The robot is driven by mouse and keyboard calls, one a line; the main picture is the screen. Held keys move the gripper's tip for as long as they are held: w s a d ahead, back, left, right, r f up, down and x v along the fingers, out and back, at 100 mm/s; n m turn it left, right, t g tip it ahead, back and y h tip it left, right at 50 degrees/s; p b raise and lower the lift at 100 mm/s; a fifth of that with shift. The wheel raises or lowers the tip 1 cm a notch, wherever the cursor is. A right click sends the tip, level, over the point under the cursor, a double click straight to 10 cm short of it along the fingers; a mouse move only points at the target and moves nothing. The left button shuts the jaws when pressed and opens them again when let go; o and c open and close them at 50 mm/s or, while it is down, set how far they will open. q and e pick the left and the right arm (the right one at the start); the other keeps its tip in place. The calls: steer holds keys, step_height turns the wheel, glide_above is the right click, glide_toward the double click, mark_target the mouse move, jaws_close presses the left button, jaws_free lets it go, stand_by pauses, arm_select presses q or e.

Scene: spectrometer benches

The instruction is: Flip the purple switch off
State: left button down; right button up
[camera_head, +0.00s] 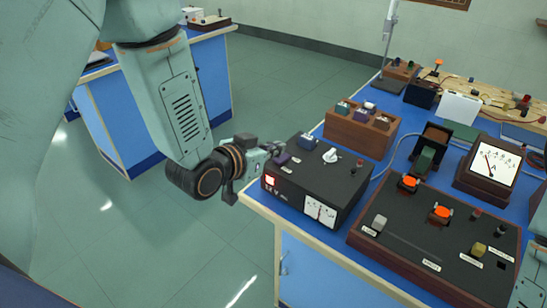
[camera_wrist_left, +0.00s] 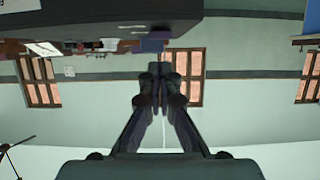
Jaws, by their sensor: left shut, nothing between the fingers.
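The purple switch (camera_head: 282,159) sits on top of a black power supply box (camera_head: 345,183) at the left corner of the bench. A blue switch (camera_head: 307,141) is beside it. My left gripper (camera_head: 277,148) is shut and empty, with its fingertips right by the purple switch; I cannot tell from this view whether they touch. In the left wrist view the shut fingers (camera_wrist_left: 160,72) point ahead. The purple switch (camera_wrist_left: 153,45) shows beyond them near the top, against the upside-down dark box (camera_wrist_left: 100,15).
The blue bench (camera_head: 262,205) holds a wooden block with coloured pieces (camera_head: 362,128), a panel with orange knobs (camera_head: 430,235) and a meter (camera_head: 492,163). Another blue bench (camera_head: 150,100) stands behind my left arm. The floor (camera_head: 150,225) between them is clear.

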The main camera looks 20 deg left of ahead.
arm_select(q)
steer(key=shift+f, duration=1.05)
arm_select(e)
steer(key=shift+f, duration=0.25)
arm_select(q)
steer(key=shift+s, duration=0.1)
